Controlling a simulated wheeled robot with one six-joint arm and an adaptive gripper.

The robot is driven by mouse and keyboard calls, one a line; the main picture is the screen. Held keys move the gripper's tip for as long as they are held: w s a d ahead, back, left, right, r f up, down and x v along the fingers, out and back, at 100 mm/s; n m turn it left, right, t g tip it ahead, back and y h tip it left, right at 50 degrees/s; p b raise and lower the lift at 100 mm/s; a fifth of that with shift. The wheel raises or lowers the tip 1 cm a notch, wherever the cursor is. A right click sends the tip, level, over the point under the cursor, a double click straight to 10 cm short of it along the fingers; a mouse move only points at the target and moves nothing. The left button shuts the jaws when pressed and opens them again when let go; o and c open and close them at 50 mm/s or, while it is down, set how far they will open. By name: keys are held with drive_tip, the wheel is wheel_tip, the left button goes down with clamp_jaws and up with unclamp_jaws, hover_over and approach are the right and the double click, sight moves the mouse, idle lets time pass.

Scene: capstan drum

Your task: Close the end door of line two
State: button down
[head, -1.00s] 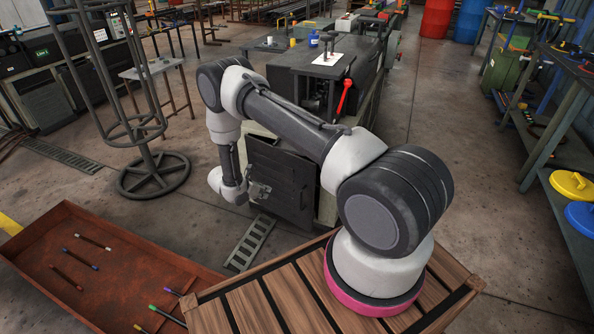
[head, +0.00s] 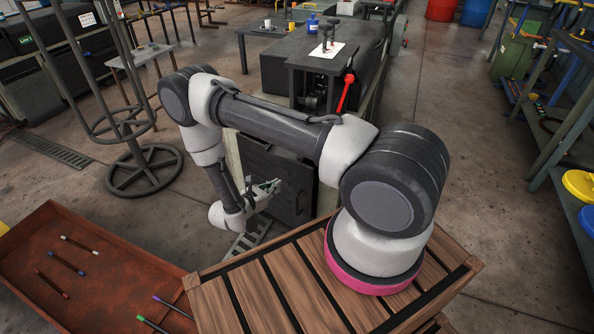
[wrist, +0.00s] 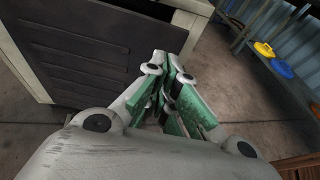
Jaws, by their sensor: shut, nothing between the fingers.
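The end door is a dark louvred panel (head: 293,196) on the near end of a pale machine cabinet. In the wrist view the door (wrist: 75,55) fills the left side, beside a pale frame (wrist: 188,27). A dark gap above its edge suggests it stands ajar, but I cannot tell how far. My gripper (head: 274,185) is in front of the door in the head view and partly covers it. In the wrist view my gripper (wrist: 172,62) has its green-padded fingers together and empty, to the right of the door panel. I see no contact with the door.
A red-handled lever (head: 346,92) stands on the machine's side. A rusty tray (head: 95,285) with several coloured rods lies at the left. A round-based metal stand (head: 145,170) is behind it. A bench with yellow and blue discs is at the right. Floor right of the machine is clear.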

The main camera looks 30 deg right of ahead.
drive_tip(key=shift+r+x, duration=0.15)
drive_tip(key=shift+x, duration=2.15)
drive_tip(key=shift+r+x, duration=0.2)
drive_tip(key=shift+x, duration=2.15)
drive_tip(key=shift+r+x, duration=0.15)
drive_tip(key=shift+x, duration=2.15)
drive_tip(key=shift+w+d, duration=0.1)
drive_tip(key=shift+d, duration=0.15)
